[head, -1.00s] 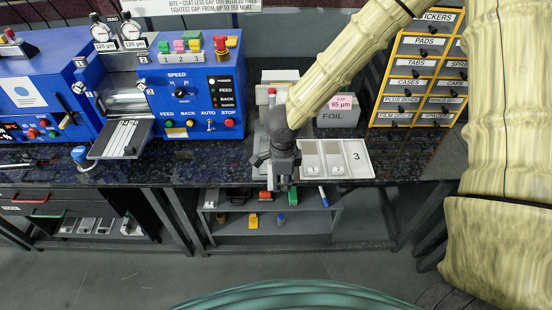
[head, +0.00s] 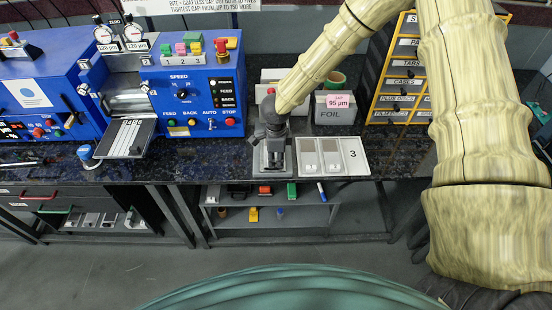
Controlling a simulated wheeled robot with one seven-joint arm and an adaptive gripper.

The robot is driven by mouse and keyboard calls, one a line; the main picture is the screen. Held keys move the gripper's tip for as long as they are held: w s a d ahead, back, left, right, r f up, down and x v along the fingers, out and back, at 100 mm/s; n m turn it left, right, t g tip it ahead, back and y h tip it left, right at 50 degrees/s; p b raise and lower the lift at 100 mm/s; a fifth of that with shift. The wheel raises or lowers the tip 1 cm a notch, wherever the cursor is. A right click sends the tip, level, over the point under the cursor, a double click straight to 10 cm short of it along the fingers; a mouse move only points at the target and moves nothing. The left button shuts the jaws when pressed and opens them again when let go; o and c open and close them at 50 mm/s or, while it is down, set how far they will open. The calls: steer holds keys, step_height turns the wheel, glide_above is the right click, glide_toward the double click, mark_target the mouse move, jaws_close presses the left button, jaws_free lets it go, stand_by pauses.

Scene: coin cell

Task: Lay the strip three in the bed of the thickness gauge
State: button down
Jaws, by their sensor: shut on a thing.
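My gripper (head: 273,168) points down in front of the thickness gauge (head: 258,158) and hides much of it, including most of its bed. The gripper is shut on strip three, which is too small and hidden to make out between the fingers. I cannot tell whether the strip touches the bed. The white strip tray (head: 365,170) lies just right of the gauge. Strips lie in its slots one (head: 309,158) and two (head: 331,156); slot three looks empty.
A grey foil box (head: 333,112) with a pink tag stands behind the tray. A yellow drawer rack (head: 398,75) stands at the back right. The blue coating machine (head: 205,85) stands left, its plate (head: 126,139) reaching forward. Dark worktop between machine and gauge is free.

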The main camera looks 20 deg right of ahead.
steer(key=shift+f, duration=0.45)
steer(key=c, duration=1.4)
jaws_free()
steer(key=shift+f, duration=0.1)
step_height(320, 180, up, 12)
steer(key=b, duration=0.3)
